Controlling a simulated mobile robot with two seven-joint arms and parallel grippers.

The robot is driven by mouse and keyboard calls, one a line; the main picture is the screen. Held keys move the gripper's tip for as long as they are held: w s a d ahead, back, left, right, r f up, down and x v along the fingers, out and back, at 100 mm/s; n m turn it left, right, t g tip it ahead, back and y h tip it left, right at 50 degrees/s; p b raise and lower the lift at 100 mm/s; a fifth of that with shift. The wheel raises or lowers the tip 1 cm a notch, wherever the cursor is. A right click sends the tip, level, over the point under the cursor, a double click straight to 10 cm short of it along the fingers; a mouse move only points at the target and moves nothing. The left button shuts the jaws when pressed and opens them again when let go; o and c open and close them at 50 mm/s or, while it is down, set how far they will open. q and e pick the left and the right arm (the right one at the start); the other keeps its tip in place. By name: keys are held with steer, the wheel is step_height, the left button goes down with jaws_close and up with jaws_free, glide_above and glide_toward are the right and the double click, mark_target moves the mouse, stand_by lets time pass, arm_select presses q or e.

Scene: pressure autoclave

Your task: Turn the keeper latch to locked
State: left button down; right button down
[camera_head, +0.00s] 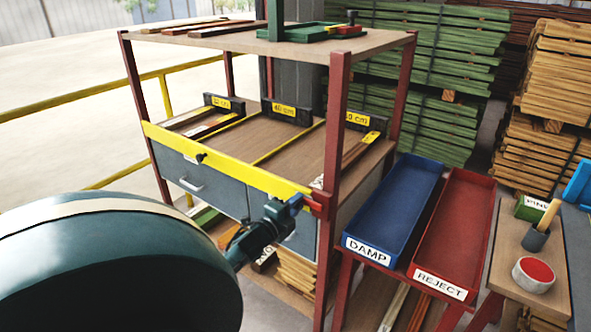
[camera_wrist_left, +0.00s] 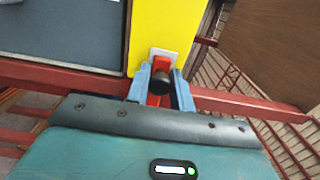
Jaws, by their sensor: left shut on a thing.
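The keeper latch (camera_wrist_left: 155,99) is a small red piece with a black knob, in front of a pale plate (camera_wrist_left: 163,56) at the end of the yellow bar (camera_wrist_left: 165,25). My left gripper (camera_wrist_left: 161,88) has its blue fingers on either side of the latch and is shut on it. In the head view the left gripper (camera_head: 293,205) is at the right end of the yellow bar (camera_head: 225,165), beside the red front post. It hides most of the latch there, so its turned position is hard to tell. My right gripper is not in view.
The red-posted rack (camera_head: 336,130) holds boards behind the yellow bar, with grey drawers (camera_head: 195,183) below. To the right stand a blue DAMP tray (camera_head: 395,205), a red REJECT tray (camera_head: 456,230) and a bench (camera_head: 520,260) with a cup. Stacked timber fills the back.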

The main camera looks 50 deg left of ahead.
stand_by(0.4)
arm_select(q)
steer(key=c, duration=1.3)
jaws_free()
steer(key=v, duration=1.3)
steer(key=shift+d+r+b, duration=0.1)
steer(key=shift+b, duration=0.2)
steer(key=s+d+f+n+g+h, duration=0.2)
steer(key=d+f+n, duration=0.1)
steer(key=d, duration=0.9)
steer(key=s+d+f+n+g+h, duration=0.2)
steer(key=d+n, duration=0.3)
steer(key=d, duration=0.7)
steer(key=s+d+f+n+g+h+p, duration=0.1)
steer(key=s+d+f+n+g+h, duration=0.1)
steer(key=d, duration=1)
steer(key=shift+s+d+f+n+g+h, duration=0.15)
steer(key=shift+f+n+g+h, duration=0.15)
steer(key=shift+f+n, duration=0.4)
steer(key=shift+s+a+f+n+g+h, duration=0.1)
steer(key=shift+f+n+g+h, duration=0.1)
steer(key=shift+f+n+h, duration=0.4)
